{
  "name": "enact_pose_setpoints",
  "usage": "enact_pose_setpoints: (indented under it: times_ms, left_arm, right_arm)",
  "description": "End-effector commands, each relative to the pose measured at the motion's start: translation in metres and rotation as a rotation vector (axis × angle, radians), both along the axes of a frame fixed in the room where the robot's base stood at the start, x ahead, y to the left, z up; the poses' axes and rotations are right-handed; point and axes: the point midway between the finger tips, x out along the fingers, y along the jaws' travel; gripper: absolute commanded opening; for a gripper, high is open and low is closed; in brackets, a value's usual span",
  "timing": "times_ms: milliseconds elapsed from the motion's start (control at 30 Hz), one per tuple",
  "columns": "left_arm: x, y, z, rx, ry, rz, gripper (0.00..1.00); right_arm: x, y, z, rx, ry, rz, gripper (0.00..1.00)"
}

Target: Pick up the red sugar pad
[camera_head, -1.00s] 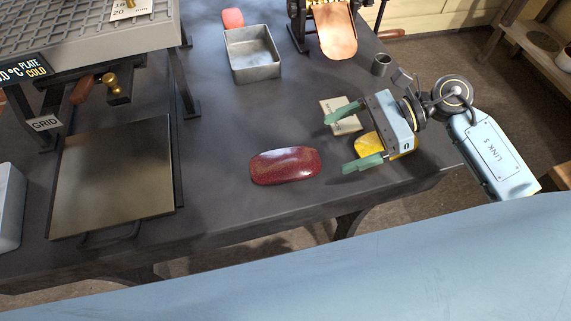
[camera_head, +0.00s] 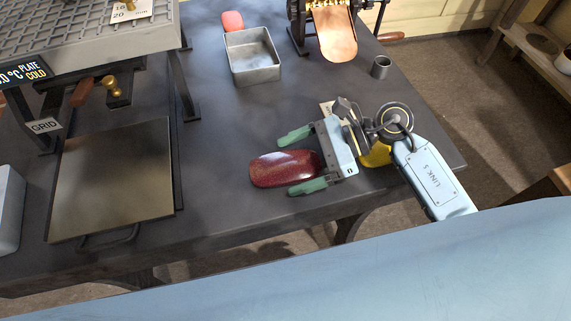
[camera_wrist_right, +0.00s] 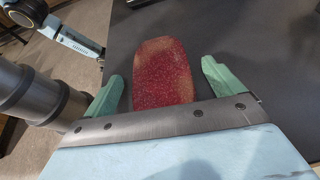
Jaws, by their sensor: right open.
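The red sugar pad (camera_head: 282,168) is a dark red, speckled, rounded slab lying flat on the dark table. My right gripper (camera_head: 300,161) is open, with its green fingers on either side of the pad's right end. In the right wrist view the pad (camera_wrist_right: 164,75) lies lengthwise between the two fingers of the gripper (camera_wrist_right: 160,80), with a gap on both sides. The gripper's palm bar hides the pad's near end. My left gripper does not show.
The dark table (camera_head: 215,150) is clear around the pad. A metal tin (camera_head: 252,57), a pink block (camera_head: 232,20) and a small grey cup (camera_head: 381,67) stand further back. A flat plate (camera_head: 112,180) lies left.

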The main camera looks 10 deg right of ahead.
Motion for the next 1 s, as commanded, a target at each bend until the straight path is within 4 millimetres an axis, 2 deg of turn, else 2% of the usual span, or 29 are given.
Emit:
enact_pose_setpoints:
  times_ms: [67,467,767,867,1000]
  left_arm:
    - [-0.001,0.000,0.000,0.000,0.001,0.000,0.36]
    - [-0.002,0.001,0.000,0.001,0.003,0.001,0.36]
    - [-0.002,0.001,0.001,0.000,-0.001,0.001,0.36]
    - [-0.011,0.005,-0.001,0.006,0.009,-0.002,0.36]
    - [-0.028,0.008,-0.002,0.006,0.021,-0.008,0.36]
  right_arm:
    - [0.000,0.000,0.000,0.000,0.000,0.000,0.91]
    - [0.000,-0.001,0.000,0.000,0.000,0.000,0.39]
    - [0.000,-0.001,0.006,0.000,-0.003,0.000,0.39]
    - [0.001,-0.001,0.021,0.000,-0.006,0.001,0.39]
    - [0.000,-0.001,0.051,-0.001,-0.008,0.003,0.39]
